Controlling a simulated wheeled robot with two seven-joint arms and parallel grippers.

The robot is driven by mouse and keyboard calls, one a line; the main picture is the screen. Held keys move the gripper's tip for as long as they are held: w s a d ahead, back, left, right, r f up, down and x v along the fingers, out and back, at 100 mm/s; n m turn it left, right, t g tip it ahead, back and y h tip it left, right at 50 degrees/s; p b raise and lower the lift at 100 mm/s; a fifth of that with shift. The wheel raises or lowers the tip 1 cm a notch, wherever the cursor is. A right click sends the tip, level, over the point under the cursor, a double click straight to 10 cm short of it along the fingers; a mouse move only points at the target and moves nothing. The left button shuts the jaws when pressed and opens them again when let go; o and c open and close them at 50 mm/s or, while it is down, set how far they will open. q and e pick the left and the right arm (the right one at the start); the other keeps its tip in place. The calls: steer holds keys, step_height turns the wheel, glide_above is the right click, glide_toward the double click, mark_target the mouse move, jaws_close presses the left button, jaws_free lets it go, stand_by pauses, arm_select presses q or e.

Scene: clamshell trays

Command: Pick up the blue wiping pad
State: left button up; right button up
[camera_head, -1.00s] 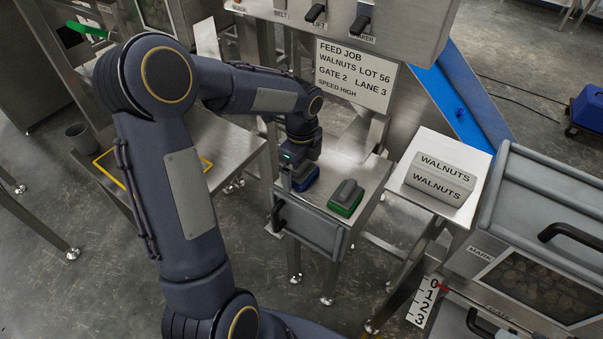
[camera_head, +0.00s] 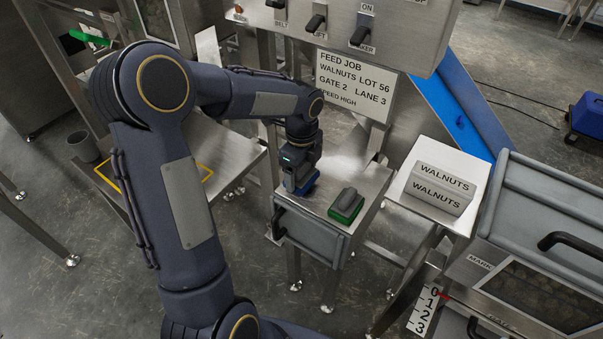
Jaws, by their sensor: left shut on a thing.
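The blue wiping pad (camera_head: 311,185) is at the left part of the small steel stand top (camera_head: 312,206). My left gripper (camera_head: 299,182) comes down over it from above and is shut on it. The gripper hides most of the pad, and only its blue edge shows. I cannot tell whether the pad touches the stand top or is just above it. A green pad with a grey grip (camera_head: 346,205) lies to the right on the same top. My right gripper is not in view.
A sign (camera_head: 354,85) stands behind the stand, below a control box with switches (camera_head: 345,22). A walnuts box (camera_head: 440,187) sits on a steel table at the right. A grey hopper (camera_head: 550,195) is at the far right. A drawer front (camera_head: 308,238) faces forward below the pads.

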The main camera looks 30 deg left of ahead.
arm_select(q)
steer(key=s+d+r+p, duration=0.2)
steer(key=s+r, duration=0.9)
steer(key=s, duration=0.2)
steer(key=shift+s+d+r, duration=0.2)
steer(key=shift+s, duration=0.2)
